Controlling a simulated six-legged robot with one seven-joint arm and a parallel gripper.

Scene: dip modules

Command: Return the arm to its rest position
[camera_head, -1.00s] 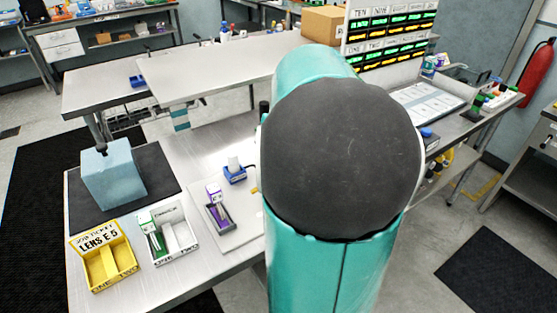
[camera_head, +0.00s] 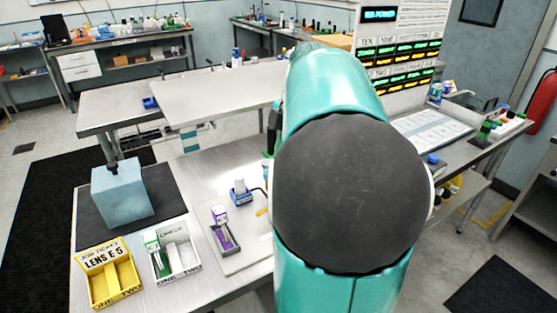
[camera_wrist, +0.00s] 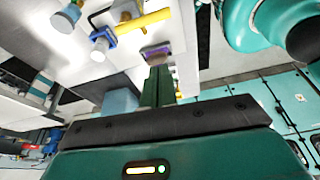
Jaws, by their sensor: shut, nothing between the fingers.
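My arm fills the middle of the head view, its teal links and large dark joint cap toward the camera. My gripper (camera_wrist: 158,78) shows in the wrist view as dark green fingers, shut with nothing between them. The fingers overlap the view just below a purple-topped module (camera_wrist: 156,53); I cannot tell the gap in depth. In the head view a dark part at the arm's left edge may be the gripper, but most of the hand is hidden behind the arm.
On the bench stand a light-blue block (camera_head: 121,192) on a dark mat, a yellow job-ticket tray (camera_head: 98,290), a white two-slot tray (camera_head: 163,276) with a green-topped module, a purple module (camera_head: 221,228) and a blue holder (camera_head: 241,197). A lit sign board (camera_head: 400,50) stands behind right.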

